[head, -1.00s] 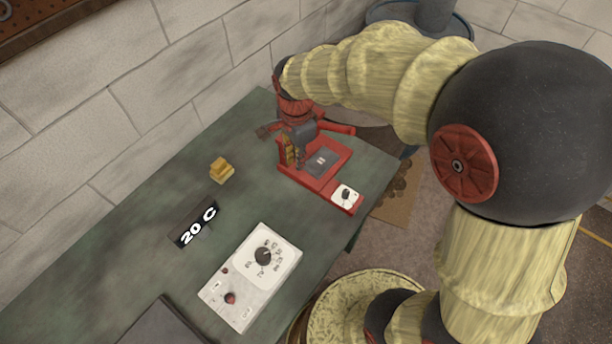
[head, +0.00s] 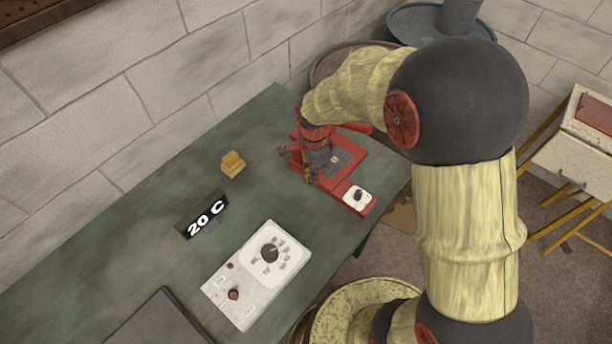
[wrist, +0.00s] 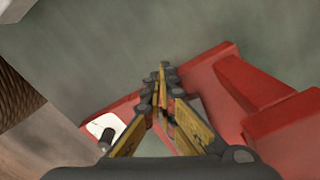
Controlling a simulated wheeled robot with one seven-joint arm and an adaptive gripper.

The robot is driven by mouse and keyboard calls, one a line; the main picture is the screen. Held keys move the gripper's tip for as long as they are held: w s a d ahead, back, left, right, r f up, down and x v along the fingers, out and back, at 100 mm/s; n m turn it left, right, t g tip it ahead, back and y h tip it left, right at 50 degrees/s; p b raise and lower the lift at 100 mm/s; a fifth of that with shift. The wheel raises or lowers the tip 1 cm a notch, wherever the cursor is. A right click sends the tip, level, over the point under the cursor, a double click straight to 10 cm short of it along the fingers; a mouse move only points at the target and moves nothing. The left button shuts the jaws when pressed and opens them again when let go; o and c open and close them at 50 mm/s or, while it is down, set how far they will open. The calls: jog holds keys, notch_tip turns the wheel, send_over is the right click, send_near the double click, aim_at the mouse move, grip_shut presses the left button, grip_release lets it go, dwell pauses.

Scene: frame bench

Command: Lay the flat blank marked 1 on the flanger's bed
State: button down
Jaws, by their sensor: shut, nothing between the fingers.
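The red flanger (head: 357,184) stands on the far right part of the green bench, and its red body also shows in the wrist view (wrist: 255,85). A flat dark grey plate (head: 345,155) with a small pale mark lies on its bed; it looks like the blank, but I cannot read the mark surely. My gripper (head: 308,177) is at the left edge of the flanger, partly in front of the plate. In the wrist view my gripper (wrist: 165,68) points down with its fingers together and nothing between them, over the flanger's edge.
A white dial panel (head: 358,199) is on the flanger's near end. A brass-coloured block (head: 232,163), a black "20 C" sign (head: 203,217) and a white control box (head: 246,289) stand on the green bench (head: 150,225). A dark flat object (head: 160,322) lies at the near left.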

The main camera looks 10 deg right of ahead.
aim_at(324, 179)
jog(key=shift+d, duration=0.95)
jog(key=shift+w, duration=0.1)
jog(key=shift+w+d+p, duration=0.1)
jog(key=shift+d+p, duration=0.3)
jog(key=shift+d, duration=0.5)
jog(key=shift+f, duration=0.1)
